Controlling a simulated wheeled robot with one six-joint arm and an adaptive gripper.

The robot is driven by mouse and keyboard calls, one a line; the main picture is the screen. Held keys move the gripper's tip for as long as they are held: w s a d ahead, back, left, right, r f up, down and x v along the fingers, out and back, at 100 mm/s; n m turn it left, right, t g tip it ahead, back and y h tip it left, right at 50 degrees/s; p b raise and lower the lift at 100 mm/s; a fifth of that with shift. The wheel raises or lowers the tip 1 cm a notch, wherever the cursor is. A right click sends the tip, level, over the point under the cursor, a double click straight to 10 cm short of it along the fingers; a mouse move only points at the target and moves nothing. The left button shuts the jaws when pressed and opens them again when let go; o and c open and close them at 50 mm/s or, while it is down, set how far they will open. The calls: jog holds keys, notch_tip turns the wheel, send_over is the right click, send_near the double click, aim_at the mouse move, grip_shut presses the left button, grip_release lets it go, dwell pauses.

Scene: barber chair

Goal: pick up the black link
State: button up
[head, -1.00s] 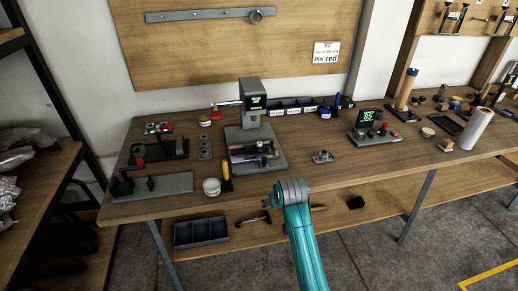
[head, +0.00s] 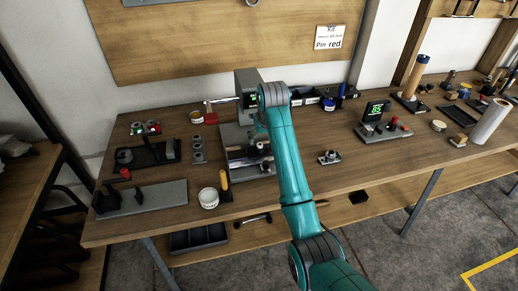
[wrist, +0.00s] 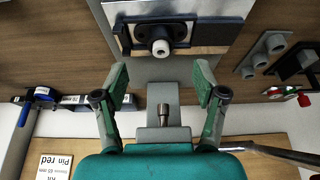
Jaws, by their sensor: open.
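A dark bar that looks like the black link (wrist: 183,36) lies on the bed of the press (wrist: 114,10) in the wrist view. A pale round pin or bush (wrist: 160,47) stands at its middle. My gripper (wrist: 160,78) is open and empty, with its two green-padded fingers spread apart, and the bar lies beyond the fingertips. The grey press head with its metal ram (wrist: 165,115) shows between the fingers. In the head view my arm covers part of the press (head: 245,85) and hides my gripper; the link is hard to make out there.
A white tub (head: 208,198) and a yellow-handled tool (head: 224,184) stand at the press's front left. Fixtures sit farther left, including a grey plate (head: 150,197).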

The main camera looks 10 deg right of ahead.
aim_at(260, 145)
jog(key=shift+w+x, duration=0.1)
jog(key=shift+x, duration=1.85)
jog(key=shift+w+x, duration=0.15)
jog(key=shift+x, duration=1.85)
jog(key=shift+r, duration=0.1)
jog(key=shift+c, duration=0.3)
jog(key=c, duration=1.3)
